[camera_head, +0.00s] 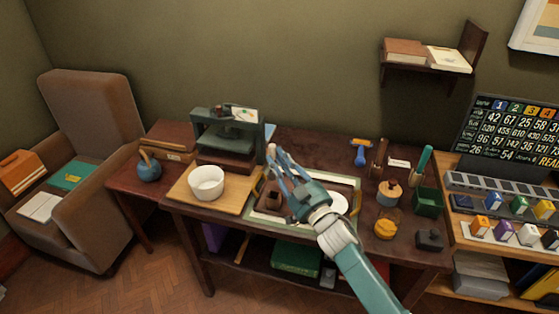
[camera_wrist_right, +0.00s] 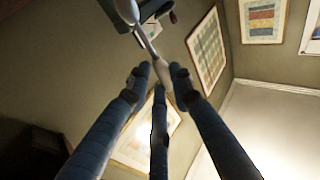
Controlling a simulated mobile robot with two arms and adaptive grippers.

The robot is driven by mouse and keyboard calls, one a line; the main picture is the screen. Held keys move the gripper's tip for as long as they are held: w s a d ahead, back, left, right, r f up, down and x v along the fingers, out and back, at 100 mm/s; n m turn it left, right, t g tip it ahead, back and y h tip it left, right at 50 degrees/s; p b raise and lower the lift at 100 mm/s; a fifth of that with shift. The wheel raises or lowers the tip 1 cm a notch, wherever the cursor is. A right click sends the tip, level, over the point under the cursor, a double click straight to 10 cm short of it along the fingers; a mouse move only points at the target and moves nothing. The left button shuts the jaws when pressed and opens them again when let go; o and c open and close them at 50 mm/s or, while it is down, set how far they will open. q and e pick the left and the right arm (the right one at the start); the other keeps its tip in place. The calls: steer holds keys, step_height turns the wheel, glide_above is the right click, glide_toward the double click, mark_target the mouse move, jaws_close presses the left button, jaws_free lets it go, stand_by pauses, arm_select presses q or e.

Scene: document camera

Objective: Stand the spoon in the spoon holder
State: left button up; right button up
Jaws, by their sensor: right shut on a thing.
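My right gripper (camera_head: 277,170) is over the middle of the table, its arm coming in from the lower right. In the right wrist view its fingers (camera_wrist_right: 160,78) are shut on the handle of a metal spoon (camera_wrist_right: 148,42), whose bowl end points away to the upper left, beyond the fingertips. In the head view the spoon is too small to make out well at the fingertips. I cannot tell for sure which thing is the spoon holder; a dark green open box (camera_head: 428,203) stands at the table's right. My left gripper is not in view.
A white bowl (camera_head: 207,183) sits on a wooden board, left of the gripper. A dark green press (camera_head: 228,135) stands behind it. A blue round pot (camera_head: 149,168) is farther left. A yellow jar (camera_head: 386,224) and a black block (camera_head: 430,240) stand right of my arm.

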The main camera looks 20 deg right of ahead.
arm_select(q)
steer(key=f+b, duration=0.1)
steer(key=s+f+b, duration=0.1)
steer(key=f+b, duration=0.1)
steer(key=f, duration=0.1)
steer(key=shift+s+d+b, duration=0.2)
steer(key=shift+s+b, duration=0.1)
steer(key=shift+b, duration=0.05)
arm_select(e)
step_height(320, 180, down, 5)
steer(key=shift+s, duration=0.1)
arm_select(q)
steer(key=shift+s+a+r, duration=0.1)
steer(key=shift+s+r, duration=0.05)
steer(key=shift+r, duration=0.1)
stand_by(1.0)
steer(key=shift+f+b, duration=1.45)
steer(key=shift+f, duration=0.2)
arm_select(e)
steer(key=shift+n, duration=0.3)
steer(key=shift+f, duration=2.45)
stand_by(0.3)
steer(key=shift+f, duration=0.1)
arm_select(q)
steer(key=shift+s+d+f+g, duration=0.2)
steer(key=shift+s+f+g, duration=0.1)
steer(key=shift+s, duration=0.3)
arm_select(e)
steer(key=shift+f, duration=0.2)
